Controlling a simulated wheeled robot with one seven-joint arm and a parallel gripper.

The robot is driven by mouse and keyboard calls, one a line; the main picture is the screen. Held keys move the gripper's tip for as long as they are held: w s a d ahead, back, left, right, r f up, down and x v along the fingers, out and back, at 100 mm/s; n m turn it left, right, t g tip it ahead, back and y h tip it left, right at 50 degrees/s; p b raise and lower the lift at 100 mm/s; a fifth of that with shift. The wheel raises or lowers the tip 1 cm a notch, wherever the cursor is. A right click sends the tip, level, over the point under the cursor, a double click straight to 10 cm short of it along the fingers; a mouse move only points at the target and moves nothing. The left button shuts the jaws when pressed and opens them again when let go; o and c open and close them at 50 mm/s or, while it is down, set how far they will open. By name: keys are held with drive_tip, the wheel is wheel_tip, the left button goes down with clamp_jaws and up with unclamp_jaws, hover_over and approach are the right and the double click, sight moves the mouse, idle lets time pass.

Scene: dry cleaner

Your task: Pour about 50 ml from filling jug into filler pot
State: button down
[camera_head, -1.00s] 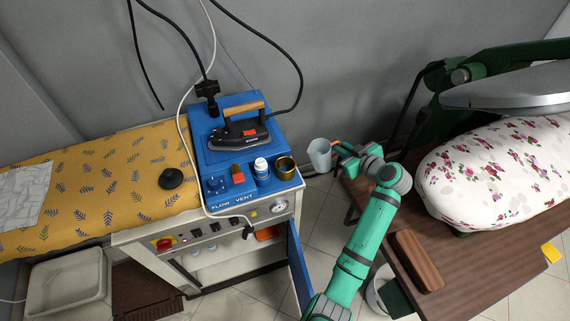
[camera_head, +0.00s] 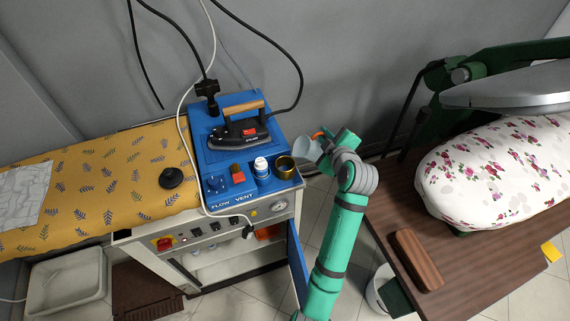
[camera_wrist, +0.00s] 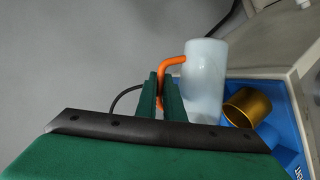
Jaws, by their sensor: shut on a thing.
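The filling jug (camera_head: 308,150) is pale and translucent with an orange handle. It also shows in the wrist view (camera_wrist: 206,80), and it is tilted toward the left in the head view. My gripper (camera_head: 327,136) is shut on the orange handle; its green fingers show in the wrist view (camera_wrist: 163,95). The brass-coloured pot (camera_head: 285,168), which I take for the filler pot, stands on the front right of the blue panel. It also shows in the wrist view (camera_wrist: 247,107), right of the jug. The jug is up and to the right of the pot. No stream of liquid is visible.
An iron (camera_head: 240,131) rests behind on the blue panel (camera_head: 206,159), with hoses above. The yellow patterned board (camera_head: 110,180) lies left. A brown table (camera_head: 405,230) with a floral press pad (camera_head: 495,170) is at the right.

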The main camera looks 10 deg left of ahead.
sight(316, 134)
drive_tip(key=shift+s+a+r+n+t+h, duration=0.15)
drive_tip(key=shift+a+r+n+t, duration=0.1)
drive_tip(key=shift+r, duration=0.15)
drive_tip(key=shift+a+r+n+t+h, duration=0.15)
drive_tip(key=shift+r+n, duration=0.1)
drive_tip(key=shift+r, duration=0.15)
drive_tip(key=shift+s+a+r, duration=0.2)
drive_tip(key=shift+a, duration=0.1)
drive_tip(key=shift+d+r+n, duration=0.1)
drive_tip(key=shift+d+n, duration=0.2)
drive_tip(key=shift+s+r, duration=0.1)
drive_tip(key=shift+a+r, duration=0.1)
drive_tip(key=shift+a, duration=0.3)
drive_tip(key=shift+s+a+r+n+t+h+p, duration=0.4)
drive_tip(key=shift+a+r+n+t+p, duration=0.15)
drive_tip(key=shift+n+p, duration=0.2)
drive_tip(key=shift+s+a+r+n+t+h+p, duration=0.15)
drive_tip(key=shift+s+a+r+n+t+p, duration=0.05)
drive_tip(key=shift+s+a+r+n, duration=0.2)
drive_tip(key=shift+s+a+r+n+t+h+p, duration=0.15)
drive_tip(key=shift+s+a+p, duration=0.1)
drive_tip(key=shift+a, duration=0.25)
idle(1.4)
drive_tip(key=shift+s+a+r+n, duration=0.1)
drive_tip(key=shift+r+n, duration=0.05)
drive_tip(key=shift+n, duration=0.15)
idle(0.5)
